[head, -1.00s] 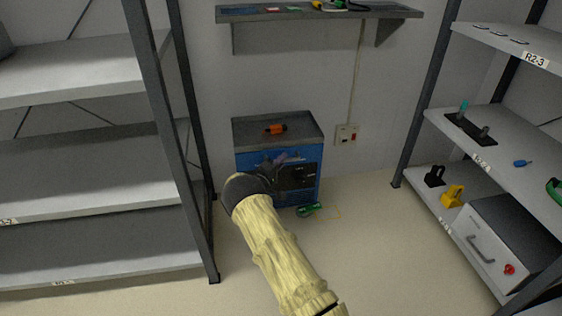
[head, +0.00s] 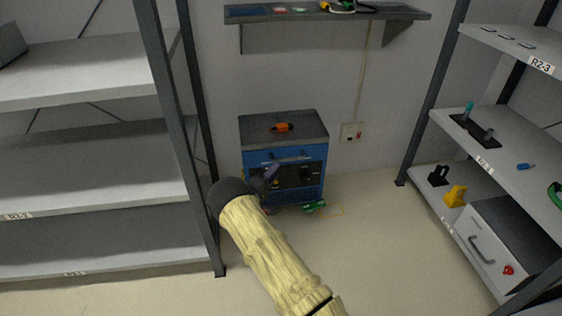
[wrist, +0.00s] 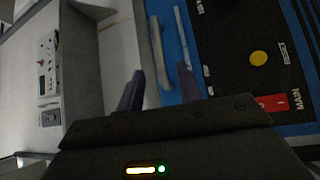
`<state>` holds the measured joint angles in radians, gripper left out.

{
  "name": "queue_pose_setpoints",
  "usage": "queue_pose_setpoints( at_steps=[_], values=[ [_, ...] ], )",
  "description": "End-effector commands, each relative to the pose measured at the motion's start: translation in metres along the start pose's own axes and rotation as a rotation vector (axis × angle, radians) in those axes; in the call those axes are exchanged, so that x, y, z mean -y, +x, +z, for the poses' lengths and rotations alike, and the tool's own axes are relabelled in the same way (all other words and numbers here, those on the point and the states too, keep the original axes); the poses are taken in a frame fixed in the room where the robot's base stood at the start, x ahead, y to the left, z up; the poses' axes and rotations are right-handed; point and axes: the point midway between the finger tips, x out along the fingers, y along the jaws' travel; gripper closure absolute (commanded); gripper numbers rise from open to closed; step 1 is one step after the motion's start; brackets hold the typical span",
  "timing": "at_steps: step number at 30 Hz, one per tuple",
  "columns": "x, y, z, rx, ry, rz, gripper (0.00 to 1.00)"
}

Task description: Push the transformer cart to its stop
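The transformer cart (head: 312,152) is a blue cabinet with a dark grey top, standing by the back wall. A grey handle (head: 290,157) runs across its upper front, with a black control panel below. In the wrist view the handle (wrist: 156,45) and the black panel (wrist: 245,50) are close ahead. My gripper (head: 268,178) is in front of the cart's left front. Its two purple fingers (wrist: 160,90) are apart with nothing held between them. The handle lies beyond the gap; I cannot tell whether the fingers touch the cart. My arm hides its lower left front.
An orange tool (head: 284,127) lies on the cart top. A green object (head: 314,206) is on the floor by a faint yellow line (head: 338,210). Shelving stands left (head: 100,165) and right (head: 490,160). A wall shelf (head: 330,14) and socket (head: 352,132) are behind. The floor between is open.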

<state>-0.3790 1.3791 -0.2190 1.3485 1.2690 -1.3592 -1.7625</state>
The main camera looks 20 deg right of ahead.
Motion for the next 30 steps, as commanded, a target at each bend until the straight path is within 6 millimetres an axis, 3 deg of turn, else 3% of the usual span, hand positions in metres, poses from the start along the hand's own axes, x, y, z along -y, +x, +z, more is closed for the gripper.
queue_pose_setpoints(
  at_steps=[9, 13, 18, 30],
  values=[
    [-0.002, -0.065, -0.001, -0.003, -0.002, -0.002, 0.64],
    [-0.001, -0.084, -0.001, -0.003, -0.001, -0.001, 0.64],
    [0.001, -0.093, 0.000, 0.000, 0.000, -0.001, 0.64],
    [0.001, -0.093, 0.000, 0.000, 0.000, -0.001, 0.64]
  ],
)
